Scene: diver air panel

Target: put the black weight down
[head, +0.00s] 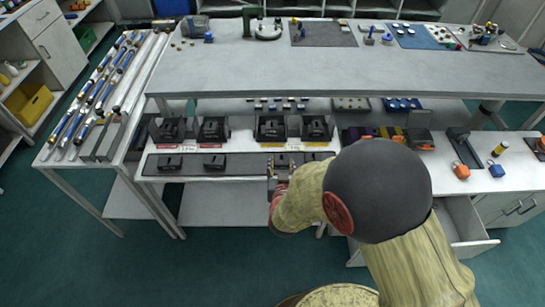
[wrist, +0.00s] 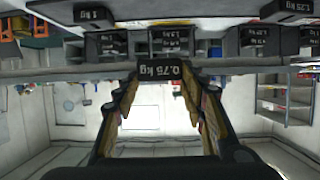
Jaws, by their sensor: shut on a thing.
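My gripper (head: 277,178) is at the front edge of the lower shelf in the head view. It is shut on a black weight (wrist: 165,79), which sits between the fingertips in the wrist view. Its label reads 0.75 kg and appears upside down. In the head view the held weight (head: 281,161) shows just beyond the fingers, over the dark strip (head: 240,164). I cannot tell whether it touches the strip. My forearm hides part of the strip's right side.
Small black weights (head: 214,161) stand on the strip to the left. Larger black blocks (head: 214,130) stand behind, with red and yellow labels before them. The upper worktop (head: 230,75) overhangs the back. An open drawer (head: 465,228) juts out at the right.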

